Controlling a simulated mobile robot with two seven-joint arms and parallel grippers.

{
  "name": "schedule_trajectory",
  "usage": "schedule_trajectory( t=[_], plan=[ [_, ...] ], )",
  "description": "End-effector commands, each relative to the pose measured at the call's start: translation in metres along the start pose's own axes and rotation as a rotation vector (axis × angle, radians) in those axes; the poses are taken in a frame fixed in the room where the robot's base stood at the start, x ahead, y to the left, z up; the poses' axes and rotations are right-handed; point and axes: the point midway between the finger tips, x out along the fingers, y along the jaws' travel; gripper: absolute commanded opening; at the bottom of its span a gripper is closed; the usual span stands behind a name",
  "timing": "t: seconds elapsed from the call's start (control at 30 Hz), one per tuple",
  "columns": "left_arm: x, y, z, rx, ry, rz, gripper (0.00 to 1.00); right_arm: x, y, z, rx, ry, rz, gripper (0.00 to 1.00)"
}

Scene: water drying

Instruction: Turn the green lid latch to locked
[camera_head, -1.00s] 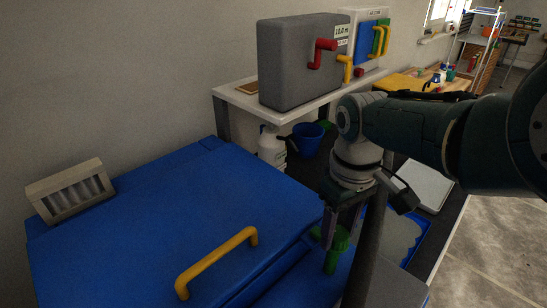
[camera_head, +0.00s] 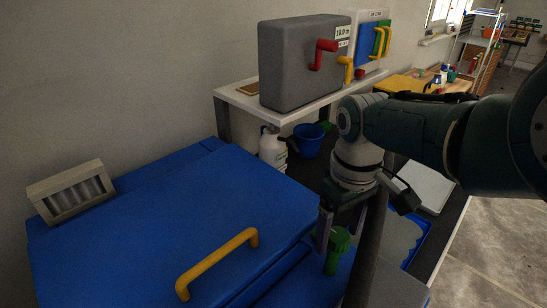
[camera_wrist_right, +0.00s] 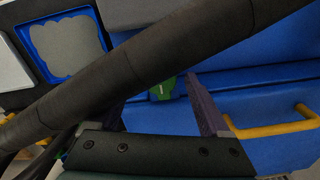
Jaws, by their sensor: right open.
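The green lid latch (camera_head: 338,248) is on the front of the blue lid (camera_head: 170,215), near its right corner. My right gripper (camera_head: 341,234) is over the latch with its fingers pointing down. In the right wrist view the open gripper (camera_wrist_right: 157,100) has one finger on each side of the green latch (camera_wrist_right: 164,90), with a visible gap on both sides. A dark bar covers part of that view, and the lower part of the latch's surroundings is hidden. My left gripper is not in view.
A dark bar (camera_head: 368,240) runs close beside the latch on its right. A yellow handle (camera_head: 215,262) stands up from the blue lid. A shelf (camera_head: 285,115) with a grey box (camera_head: 300,75) is behind. A blue bucket (camera_head: 307,140) and a white bottle (camera_head: 271,150) stand beneath it.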

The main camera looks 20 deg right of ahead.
Motion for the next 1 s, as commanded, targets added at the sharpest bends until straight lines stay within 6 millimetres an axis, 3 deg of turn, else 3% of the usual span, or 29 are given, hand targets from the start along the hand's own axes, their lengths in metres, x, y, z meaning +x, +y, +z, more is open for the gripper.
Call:
schedule_trajectory(
  t=[0.17, 0.33, 0.5, 0.7, 1.0],
  plan=[
    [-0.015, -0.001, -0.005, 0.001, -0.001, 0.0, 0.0, -0.018, 0.0, 0.0, 0.0, 0.0, 0.0, 0.81],
    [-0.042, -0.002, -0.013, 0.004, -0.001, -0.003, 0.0, -0.055, 0.0, 0.0, 0.0, 0.002, 0.001, 0.81],
    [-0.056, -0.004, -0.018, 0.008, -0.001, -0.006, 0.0, -0.084, 0.0, 0.0, -0.001, 0.002, 0.0, 0.81],
    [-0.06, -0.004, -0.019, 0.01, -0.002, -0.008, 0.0, -0.099, 0.0, 0.0, -0.001, 0.0, 0.0, 0.81],
    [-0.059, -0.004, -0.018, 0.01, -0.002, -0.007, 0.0, -0.099, 0.0, 0.0, -0.001, 0.0, 0.0, 0.81]
  ],
)
